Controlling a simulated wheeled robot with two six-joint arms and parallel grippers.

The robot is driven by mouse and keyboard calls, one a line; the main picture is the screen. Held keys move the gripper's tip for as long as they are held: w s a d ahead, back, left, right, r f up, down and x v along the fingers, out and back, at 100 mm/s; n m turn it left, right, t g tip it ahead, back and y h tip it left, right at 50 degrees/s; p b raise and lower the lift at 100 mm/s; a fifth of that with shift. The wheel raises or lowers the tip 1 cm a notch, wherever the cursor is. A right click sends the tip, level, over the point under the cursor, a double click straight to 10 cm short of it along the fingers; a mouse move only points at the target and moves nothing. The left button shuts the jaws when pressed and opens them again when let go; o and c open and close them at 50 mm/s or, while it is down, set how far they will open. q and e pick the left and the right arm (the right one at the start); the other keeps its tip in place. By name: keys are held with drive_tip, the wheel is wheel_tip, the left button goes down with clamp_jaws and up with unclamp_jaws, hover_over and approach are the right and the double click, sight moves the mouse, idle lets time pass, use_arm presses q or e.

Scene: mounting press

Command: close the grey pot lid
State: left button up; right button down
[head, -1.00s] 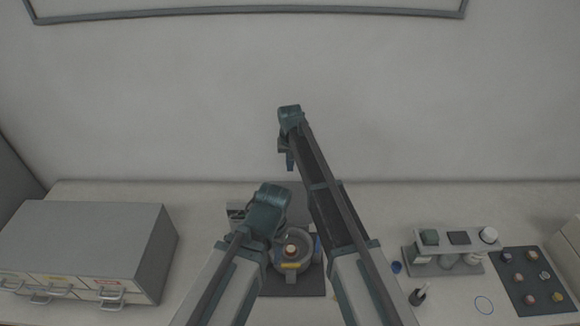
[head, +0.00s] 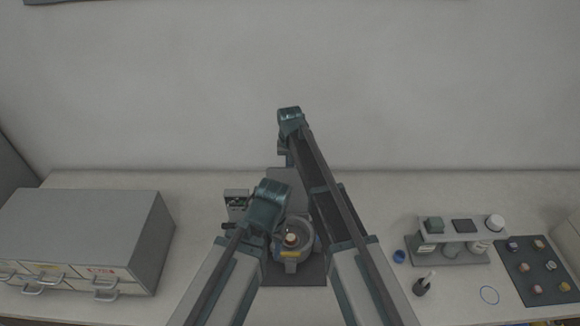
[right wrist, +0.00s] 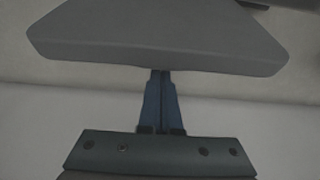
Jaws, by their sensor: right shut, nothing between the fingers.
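The grey pot (head: 292,240) is a round ring in the middle of the table, with a small brownish piece in its centre. The grey lid (head: 283,177) appears as a raised plate behind the pot, partly hidden by my arms. In the right wrist view the lid (right wrist: 160,38) is a broad grey slab across the top. My right gripper (right wrist: 162,75) is shut and empty, its blue fingertips at the slab's near edge; contact is unclear. In the head view the right gripper (head: 289,160) is above the lid.
A grey drawer cabinet (head: 85,235) stands at the left. A small box (head: 237,200) stands left of the pot.

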drive_tip(key=shift+s, duration=0.1)
drive_tip(key=shift+s+r+t, duration=0.25)
drive_tip(key=shift+s+t, duration=0.1)
drive_tip(key=shift+t, duration=0.05)
